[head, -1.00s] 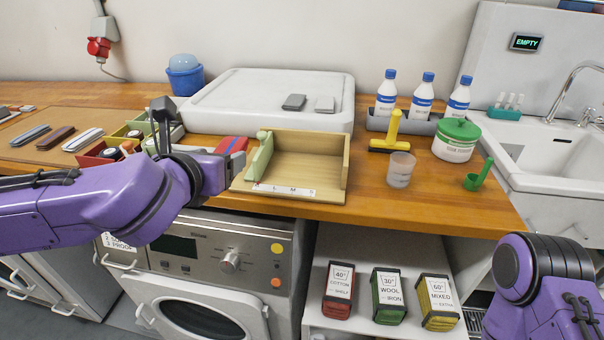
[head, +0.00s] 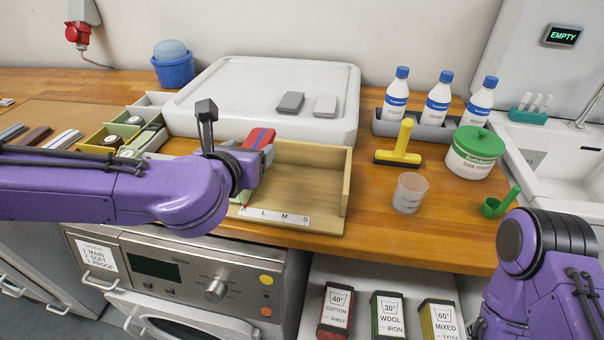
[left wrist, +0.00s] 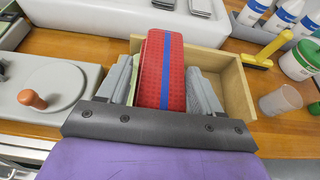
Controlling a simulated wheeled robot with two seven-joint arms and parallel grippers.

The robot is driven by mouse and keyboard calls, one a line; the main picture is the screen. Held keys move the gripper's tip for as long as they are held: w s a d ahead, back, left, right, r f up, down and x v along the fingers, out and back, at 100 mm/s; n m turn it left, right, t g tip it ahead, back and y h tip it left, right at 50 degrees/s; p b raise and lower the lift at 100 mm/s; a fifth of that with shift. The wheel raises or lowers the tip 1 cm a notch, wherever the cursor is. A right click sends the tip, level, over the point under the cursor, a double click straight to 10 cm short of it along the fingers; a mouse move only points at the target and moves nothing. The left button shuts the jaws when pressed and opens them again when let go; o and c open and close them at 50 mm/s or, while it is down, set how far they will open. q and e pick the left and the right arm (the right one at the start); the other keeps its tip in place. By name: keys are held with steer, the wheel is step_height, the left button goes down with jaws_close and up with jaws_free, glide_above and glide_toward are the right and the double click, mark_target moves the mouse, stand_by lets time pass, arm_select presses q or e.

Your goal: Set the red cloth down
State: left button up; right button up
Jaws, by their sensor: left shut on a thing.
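The red cloth (head: 259,138) is a folded red piece with a blue stripe. My left gripper (head: 252,158) is shut on it and holds it at the left part of the wooden tray (head: 345,190), which has a strip lettered L, M, S along its front. In the left wrist view the cloth (left wrist: 163,75) stands between the two grey fingers (left wrist: 160,92), with the tray (left wrist: 236,95) behind and to the right. I cannot tell whether the cloth touches the tray floor. My right arm shows at the lower right, but its gripper is out of view.
A white board (head: 270,85) with two grey pads lies behind the tray. A yellow squeegee (head: 402,145), a clear cup (head: 410,193) and a green-lidded tub (head: 474,152) stand to the right. Sorting bins (head: 122,138) are at the left. The tray's right part is bare.

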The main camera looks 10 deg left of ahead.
arm_select(q)
glide_above(303, 194)
steer(key=f, duration=0.7)
steer(key=shift+s+a+f+b, duration=0.2)
steer(key=shift+a+f+b, duration=0.1)
steer(key=shift+a, duration=0.05)
steer(key=shift+w+d+f, duration=0.1)
steer(key=shift+d+f, duration=0.1)
steer(key=shift+f, duration=0.05)
steer(key=f, duration=0.3)
steer(key=shift+w+d+f, duration=0.1)
steer(key=shift+d+f, duration=0.1)
steer(key=shift+f, duration=0.1)
steer(key=o, duration=1.1)
steer(key=shift+c, duration=0.2)
arm_select(e)
steer(key=shift+w+r, duration=0.1)
